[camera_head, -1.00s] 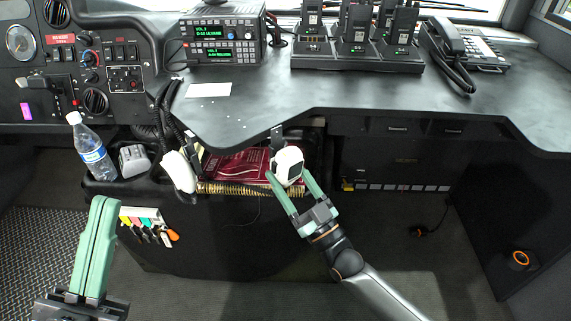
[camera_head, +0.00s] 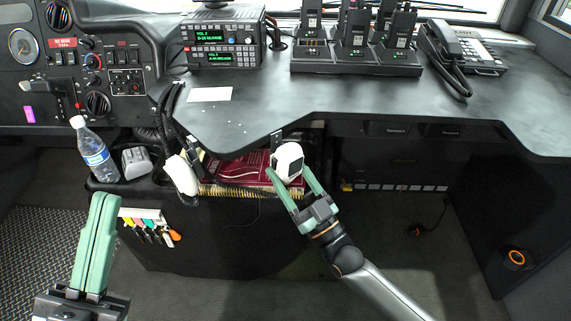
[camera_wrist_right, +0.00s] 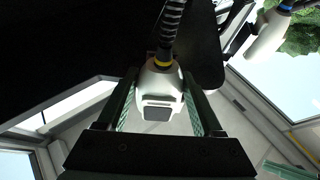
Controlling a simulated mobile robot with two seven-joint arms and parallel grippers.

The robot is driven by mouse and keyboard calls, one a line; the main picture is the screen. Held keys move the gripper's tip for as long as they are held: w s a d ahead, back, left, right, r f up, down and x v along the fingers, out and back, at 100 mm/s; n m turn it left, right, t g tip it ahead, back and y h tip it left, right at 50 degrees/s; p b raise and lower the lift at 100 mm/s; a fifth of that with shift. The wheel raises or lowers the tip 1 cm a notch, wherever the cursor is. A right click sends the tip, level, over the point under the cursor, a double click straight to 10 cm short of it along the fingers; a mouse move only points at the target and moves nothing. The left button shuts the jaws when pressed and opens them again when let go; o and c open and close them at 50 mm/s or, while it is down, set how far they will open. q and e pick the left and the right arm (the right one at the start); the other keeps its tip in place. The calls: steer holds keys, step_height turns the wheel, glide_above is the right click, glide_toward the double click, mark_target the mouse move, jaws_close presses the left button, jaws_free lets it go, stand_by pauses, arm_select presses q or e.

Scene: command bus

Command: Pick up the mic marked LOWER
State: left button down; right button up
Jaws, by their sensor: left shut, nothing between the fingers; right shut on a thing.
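A white mic (camera_head: 288,163) is held by my right gripper (camera_head: 289,181) just below the desk edge, in front of the bin's dark red books. In the right wrist view the same white mic (camera_wrist_right: 160,92) sits between the two green fingers, with its coiled cord running up from a yellow collar. A second white mic (camera_head: 181,174) hangs to the left by a coiled black cord, clear of my grippers. No LOWER marking is readable on either mic.
A water bottle (camera_head: 93,150) and a grey object (camera_head: 135,162) stand in the bin left of the mics. Pens (camera_head: 150,228) hang on the bin's front. The desk (camera_head: 270,108) overhangs above, carrying a radio (camera_head: 224,38), chargers and a phone (camera_head: 450,48).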

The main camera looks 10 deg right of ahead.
mark_target(296, 163)
steer(key=shift+w+r+p, duration=0.1)
steer(key=shift+r+p, duration=1)
steer(key=shift+r, duration=0.4)
steer(key=shift+s+d+r+p, duration=0.1)
steer(key=shift+s+d+p, duration=0.2)
steer(key=shift+s+p, duration=0.35)
steer(key=shift+s+d+r+p, duration=0.1)
steer(key=shift+s+d+p, duration=0.3)
steer(key=shift+s, duration=0.45)
steer(key=shift+s+d+r+p, duration=0.1)
steer(key=shift+s+d+p, duration=0.15)
steer(key=shift+s+p, duration=0.4)
steer(key=shift+s+d+p, duration=0.2)
steer(key=shift+s+d, duration=0.05)
steer(key=shift+s, duration=0.3)
steer(key=shift+s+d+p, duration=0.2)
steer(key=shift+s, duration=0.35)
